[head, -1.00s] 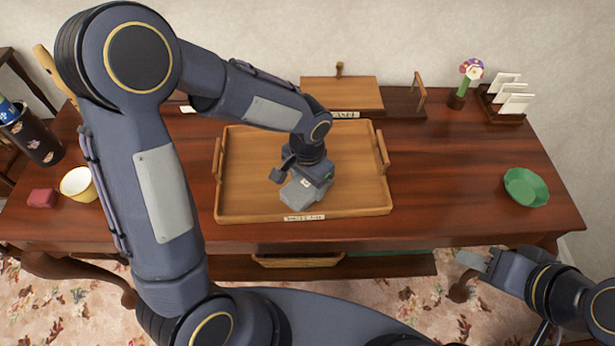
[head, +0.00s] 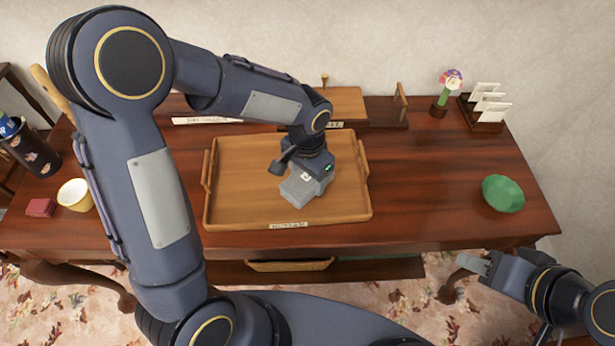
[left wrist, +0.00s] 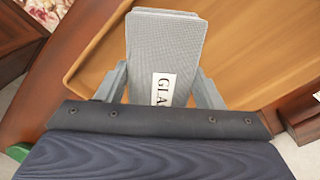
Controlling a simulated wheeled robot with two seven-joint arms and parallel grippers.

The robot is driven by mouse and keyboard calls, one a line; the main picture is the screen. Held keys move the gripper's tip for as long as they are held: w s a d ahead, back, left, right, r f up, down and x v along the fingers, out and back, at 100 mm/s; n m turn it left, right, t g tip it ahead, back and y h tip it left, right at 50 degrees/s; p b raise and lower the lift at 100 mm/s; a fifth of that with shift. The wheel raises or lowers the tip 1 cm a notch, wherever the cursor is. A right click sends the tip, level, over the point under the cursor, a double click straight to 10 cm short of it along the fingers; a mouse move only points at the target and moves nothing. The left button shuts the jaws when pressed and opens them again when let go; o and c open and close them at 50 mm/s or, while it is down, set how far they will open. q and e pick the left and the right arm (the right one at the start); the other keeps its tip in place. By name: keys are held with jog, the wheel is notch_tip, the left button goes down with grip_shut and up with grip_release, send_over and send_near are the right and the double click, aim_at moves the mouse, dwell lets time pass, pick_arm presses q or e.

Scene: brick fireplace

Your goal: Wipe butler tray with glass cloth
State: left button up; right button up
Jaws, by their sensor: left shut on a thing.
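The butler tray (head: 235,185) is a wooden tray with raised side handles and a label on its front edge, lying on the dark red-brown table. My left gripper (head: 303,187) is over the right-hand part of the tray, shut on the grey glass cloth (head: 298,190). In the left wrist view the folded grey cloth (left wrist: 165,50) with a label starting "GLA" sits between the two fingers, over the tray floor (left wrist: 245,50). I cannot tell whether it presses on the tray. My right gripper (head: 474,263) is in front of the table, empty; its finger gap is unclear.
A flower ornament (head: 446,90) and a card rack (head: 487,110) stand behind. A yellow-white cup (head: 75,194) and a red block (head: 41,208) are at the left.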

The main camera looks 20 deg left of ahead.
pick_arm(q)
jog(key=shift+r+p, duration=0.65)
jog(key=shift+r, duration=0.55)
